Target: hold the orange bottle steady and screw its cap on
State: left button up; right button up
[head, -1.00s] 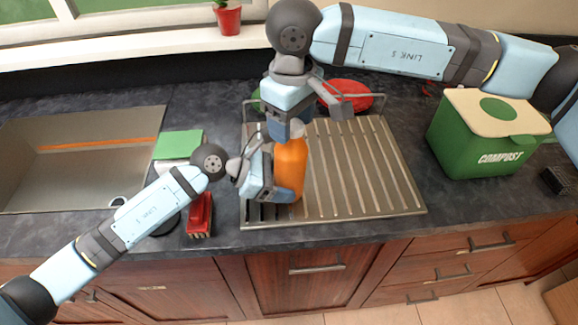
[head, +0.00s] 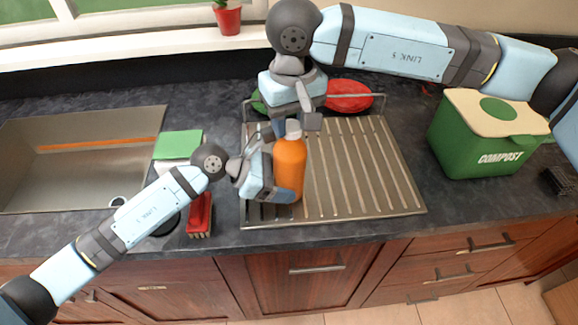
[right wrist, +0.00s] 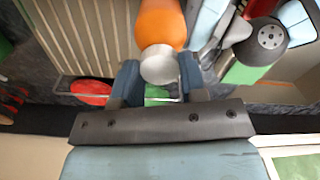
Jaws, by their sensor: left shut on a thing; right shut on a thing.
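The orange bottle (head: 290,168) stands upright on the drying rack. My left gripper (head: 274,184) is shut around its lower body from the left. The whitish cap (head: 294,129) sits at the bottle's top, in line with it. My right gripper (head: 296,122) comes down from above and is shut on the cap, one finger on each side. In the right wrist view the cap (right wrist: 160,64) lies between the blue finger pads, with the orange bottle (right wrist: 160,22) right beyond it. I cannot tell how far the cap is threaded.
The ribbed metal drying rack (head: 360,170) is clear on the right. A green compost bin (head: 480,135) stands at right. The sink (head: 75,165), a green sponge (head: 180,145) and a red brush (head: 200,214) are at left.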

jog(key=m, duration=1.2)
jog(key=shift+m, duration=0.4)
jog(key=o, duration=0.9)
